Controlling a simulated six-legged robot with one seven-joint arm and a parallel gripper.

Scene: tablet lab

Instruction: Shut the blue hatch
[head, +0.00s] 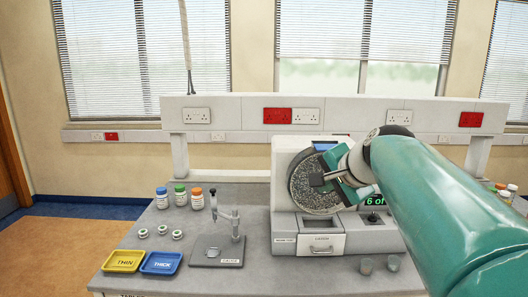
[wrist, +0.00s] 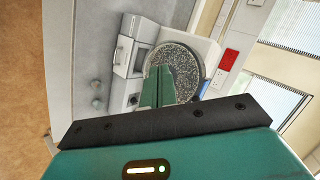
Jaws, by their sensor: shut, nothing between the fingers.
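The machine (head: 283,160) stands on the bench with a round, speckled grey drum face (head: 304,192) at its front. A small blue part (head: 325,146), which looks like the blue hatch, shows at the top of the machine; my gripper and arm hide much around it, and I cannot tell how far open it is. My gripper (head: 318,181) is shut and empty, in front of the drum face. In the wrist view the shut green fingers (wrist: 158,75) overlap the speckled disc (wrist: 185,65); I cannot tell whether they touch it.
A drawer (head: 322,247) sits below the drum, and a green display (head: 375,200) is to its right. Two small grey cups (head: 366,265) stand in front. Bottles (head: 162,198), a tester stand (head: 216,252), a yellow tray (head: 123,261) and a blue tray (head: 161,263) lie left.

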